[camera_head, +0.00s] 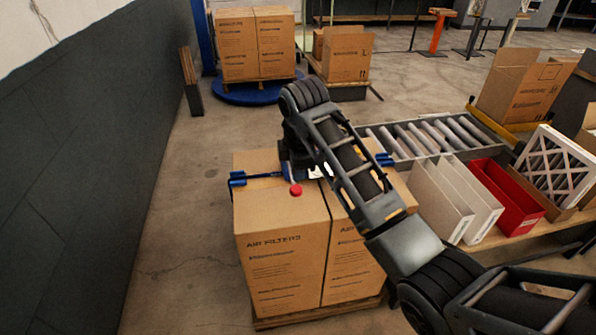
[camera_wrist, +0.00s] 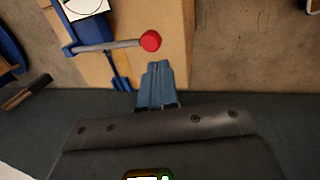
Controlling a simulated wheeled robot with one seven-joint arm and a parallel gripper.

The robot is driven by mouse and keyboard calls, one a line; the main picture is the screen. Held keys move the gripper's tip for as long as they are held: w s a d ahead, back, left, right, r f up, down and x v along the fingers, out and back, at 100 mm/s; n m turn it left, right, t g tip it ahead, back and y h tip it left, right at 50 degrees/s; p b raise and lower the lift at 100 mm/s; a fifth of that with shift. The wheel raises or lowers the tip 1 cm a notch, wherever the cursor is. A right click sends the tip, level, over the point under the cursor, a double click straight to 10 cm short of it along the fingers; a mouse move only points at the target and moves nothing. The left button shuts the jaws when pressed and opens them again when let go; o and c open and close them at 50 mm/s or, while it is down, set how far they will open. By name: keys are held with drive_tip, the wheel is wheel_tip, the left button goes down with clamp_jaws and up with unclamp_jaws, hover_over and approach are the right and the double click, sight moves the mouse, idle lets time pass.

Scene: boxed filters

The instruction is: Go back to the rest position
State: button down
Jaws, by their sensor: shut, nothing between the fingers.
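My gripper (camera_wrist: 157,72) shows in the wrist view with its two blue-grey fingers shut together and nothing between them. In the head view my arm reaches over the boxed air filters (camera_head: 283,240), and its end hides my fingers. A blue tool with a lever ending in a red ball knob (camera_head: 295,190) lies on top of the boxes. In the wrist view the red knob (camera_wrist: 150,41) is just beyond my fingertips, with a gap in the picture. The depth between them is hard to tell.
A roller conveyor (camera_head: 430,135) and a bench with white and red trays (camera_head: 505,195) stand on the right. A dark wall (camera_head: 90,140) runs along the left. More boxes (camera_head: 256,45) stand on a blue round base behind. Floor is free between wall and boxes.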

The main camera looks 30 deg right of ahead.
idle(0.6)
drive_tip(key=s+a+f+m+t+y, duration=0.25)
drive_tip(key=s+a+f, duration=0.45)
drive_tip(key=s+f, duration=0.4)
drive_tip(key=s+a+f+m+t, duration=0.1)
drive_tip(key=s+f+m+t, duration=0.15)
drive_tip(key=s, duration=0.35)
drive_tip(key=s+a+f+m+t, duration=0.1)
drive_tip(key=s+a+f+m, duration=0.15)
drive_tip(key=s, duration=0.35)
drive_tip(key=s+d+r+m+t+h, duration=0.15)
drive_tip(key=s+r, duration=0.25)
drive_tip(key=s, duration=0.5)
drive_tip(key=s+d+r+m+t, duration=0.2)
drive_tip(key=s+r+m, duration=0.15)
drive_tip(key=s, duration=0.45)
drive_tip(key=s+d+r+m+t, duration=0.2)
drive_tip(key=s+d+r, duration=0.1)
drive_tip(key=s+r, duration=0.7)
wheel_tip(320, 180, up, 4)
drive_tip(key=shift+r+t, duration=0.25)
drive_tip(key=shift+t, duration=0.1)
